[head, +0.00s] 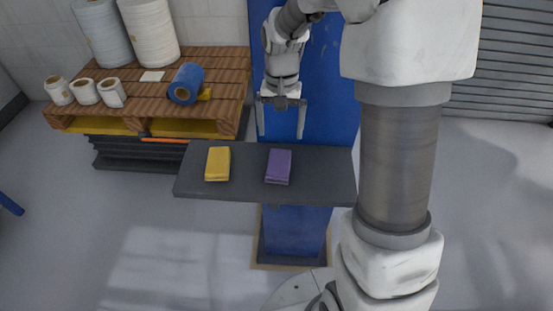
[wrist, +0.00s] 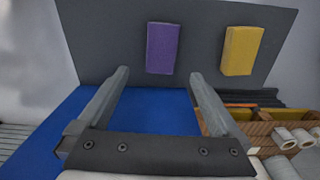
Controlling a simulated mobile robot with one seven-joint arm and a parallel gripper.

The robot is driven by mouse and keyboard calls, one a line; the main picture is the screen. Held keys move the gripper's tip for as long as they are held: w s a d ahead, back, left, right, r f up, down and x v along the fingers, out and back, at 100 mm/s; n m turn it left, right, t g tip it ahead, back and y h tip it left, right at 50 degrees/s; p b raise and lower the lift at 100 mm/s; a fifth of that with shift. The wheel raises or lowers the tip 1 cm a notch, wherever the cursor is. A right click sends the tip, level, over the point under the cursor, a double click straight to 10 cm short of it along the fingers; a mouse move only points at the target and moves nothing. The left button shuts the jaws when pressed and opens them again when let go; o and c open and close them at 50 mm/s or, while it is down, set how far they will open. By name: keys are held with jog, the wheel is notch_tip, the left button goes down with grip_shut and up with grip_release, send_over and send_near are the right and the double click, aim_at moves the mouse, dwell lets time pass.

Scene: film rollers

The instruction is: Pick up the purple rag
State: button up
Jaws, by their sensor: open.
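The purple rag (head: 279,166) is a folded block lying on the dark grey shelf (head: 324,176), right of the yellow rag. In the wrist view the purple rag (wrist: 161,48) lies beyond the fingertips, roughly centred between them. My gripper (head: 281,133) is open and empty, its fingers pointing down near the shelf's back edge, apart from the rag. Both fingers of my gripper (wrist: 158,75) show in the wrist view with nothing between them.
A yellow rag (head: 217,163) lies on the shelf to the left; it also shows in the wrist view (wrist: 241,50). A blue panel (head: 335,110) stands behind the shelf. A wooden pallet (head: 222,75) with several film rolls and a blue roll (head: 187,84) is at the back left.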

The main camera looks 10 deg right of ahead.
send_over(278, 162)
jog(key=f, duration=0.7)
jog(key=shift+d+f, duration=0.2)
jog(key=shift+d, duration=0.1)
jog(key=shift+a+f+p, duration=0.15)
jog(key=shift+f+p, duration=0.15)
jog(key=shift+f, duration=1.1)
jog(key=shift+a+f+p, duration=0.1)
jog(key=shift+f+p, duration=0.15)
jog(key=shift+f, duration=1.1)
jog(key=c, duration=1.2)
jog(key=shift+r, duration=0.55)
jog(key=r, duration=0.3)
jog(key=shift+s+d+r+b, duration=0.1)
jog(key=shift+d+r+b, duration=0.15)
jog(key=shift+d+b, duration=0.15)
jog(key=s+d+r, duration=0.1)
jog(key=d+r, duration=0.1)
jog(key=d, duration=0.1)
jog(key=s+d+r, duration=0.1)
jog(key=d+r, duration=0.1)
jog(key=d, duration=0.2)
jog(key=s+d+r+b, duration=0.1)
jog(key=d+r, duration=0.1)
jog(key=d, duration=0.1)
jog(key=shift+s+d+r, duration=0.15)
jog(key=shift+s+r, duration=0.1)
jog(key=shift+s, duration=0.1)
